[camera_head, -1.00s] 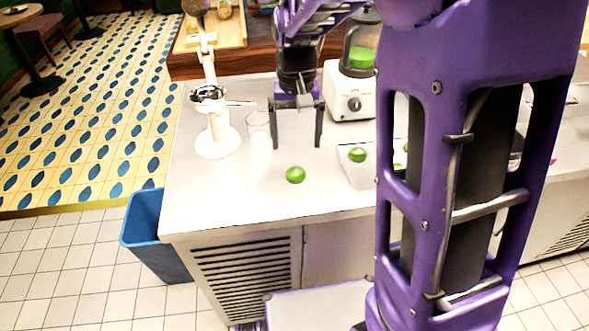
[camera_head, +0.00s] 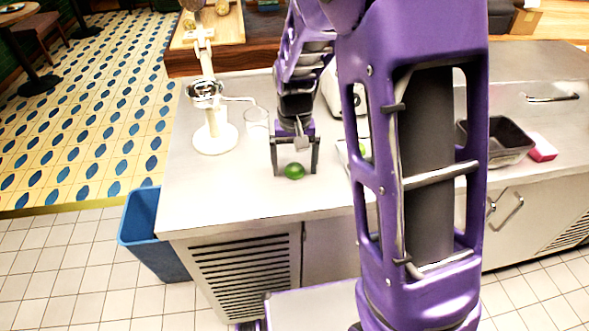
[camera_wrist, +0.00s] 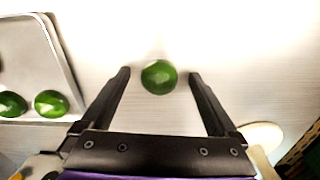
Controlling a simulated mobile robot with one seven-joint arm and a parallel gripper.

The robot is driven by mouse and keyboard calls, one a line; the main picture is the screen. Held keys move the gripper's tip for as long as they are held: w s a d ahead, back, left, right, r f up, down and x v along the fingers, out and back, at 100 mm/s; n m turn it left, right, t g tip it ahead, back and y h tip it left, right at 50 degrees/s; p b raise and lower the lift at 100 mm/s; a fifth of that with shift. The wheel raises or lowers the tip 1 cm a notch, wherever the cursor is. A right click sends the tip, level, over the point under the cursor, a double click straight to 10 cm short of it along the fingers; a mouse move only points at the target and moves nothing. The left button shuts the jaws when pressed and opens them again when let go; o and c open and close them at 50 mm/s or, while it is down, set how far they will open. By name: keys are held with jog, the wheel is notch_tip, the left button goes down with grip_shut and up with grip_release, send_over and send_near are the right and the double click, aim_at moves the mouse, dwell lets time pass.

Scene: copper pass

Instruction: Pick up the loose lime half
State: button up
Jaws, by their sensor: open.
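The loose lime half (camera_head: 294,171) is a small green dome on the bare pale counter. In the wrist view the lime half (camera_wrist: 159,77) lies midway between my two fingertips, with a gap on each side. My gripper (camera_head: 295,172) is open and empty, pointing down, with its fingers on either side of the lime half. In the wrist view my gripper (camera_wrist: 160,73) also shows its jaws wide apart. I cannot tell whether the fingertips touch the counter.
A metal tray (camera_wrist: 62,45) with lime halves lies to the left in the wrist view. In the head view a white citrus press (camera_head: 214,135) and a clear glass (camera_head: 256,122) stand left of my gripper. A blue bin (camera_head: 150,232) stands beside the counter. The counter front is clear.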

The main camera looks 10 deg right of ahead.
jog(key=c, duration=0.9)
jog(key=shift+r, duration=0.1)
